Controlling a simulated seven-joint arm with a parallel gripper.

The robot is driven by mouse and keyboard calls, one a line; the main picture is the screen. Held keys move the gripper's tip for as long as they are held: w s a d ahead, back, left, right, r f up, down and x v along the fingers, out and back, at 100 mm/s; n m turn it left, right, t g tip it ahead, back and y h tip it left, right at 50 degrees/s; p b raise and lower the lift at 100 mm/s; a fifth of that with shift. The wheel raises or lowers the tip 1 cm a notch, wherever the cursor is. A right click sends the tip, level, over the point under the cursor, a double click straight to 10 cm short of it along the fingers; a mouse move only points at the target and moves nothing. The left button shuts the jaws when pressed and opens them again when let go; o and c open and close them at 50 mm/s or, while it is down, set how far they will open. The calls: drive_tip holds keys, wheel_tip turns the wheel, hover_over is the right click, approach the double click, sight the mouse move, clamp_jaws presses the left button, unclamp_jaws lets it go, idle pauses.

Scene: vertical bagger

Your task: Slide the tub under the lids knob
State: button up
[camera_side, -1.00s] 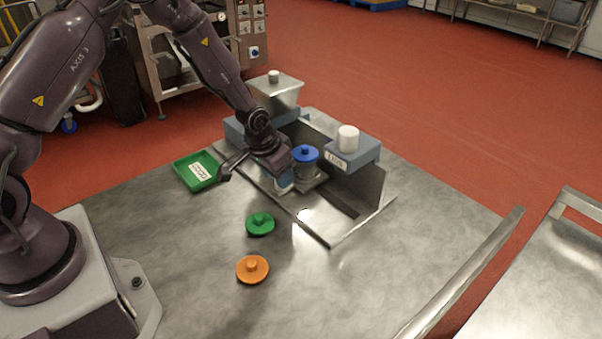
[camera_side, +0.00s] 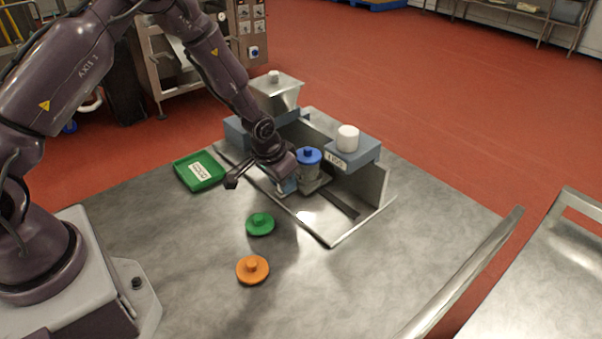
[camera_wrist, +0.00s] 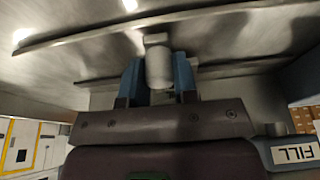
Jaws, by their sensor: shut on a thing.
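The grey tub (camera_side: 308,171) wears a blue lid (camera_side: 308,155) and stands upright on a small metal carriage in the track. The white lids knob (camera_side: 347,136) is on top of a blue-grey box labelled LIDS (camera_side: 352,156), to the right of the tub. The tub is left of that box. My gripper (camera_side: 287,186) is low at the tub's near left side. In the wrist view, my gripper's blue fingers (camera_wrist: 158,78) are shut on a pale cylindrical handle (camera_wrist: 158,65). The handle's join to the carriage is not clear.
A green lid (camera_side: 260,224) and an orange lid (camera_side: 252,269) lie on the metal table in front. A green tray (camera_side: 200,171) is at the left. A FILL label (camera_wrist: 295,154) shows in the wrist view. The track (camera_side: 340,205) right of the tub is clear.

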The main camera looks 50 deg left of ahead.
drive_tip(key=shift+d, duration=2.05)
drive_tip(key=shift+w+d, duration=0.15)
drive_tip(key=shift+d, duration=2.35)
drive_tip(key=shift+d, duration=0.95)
drive_tip(key=o, duration=1)
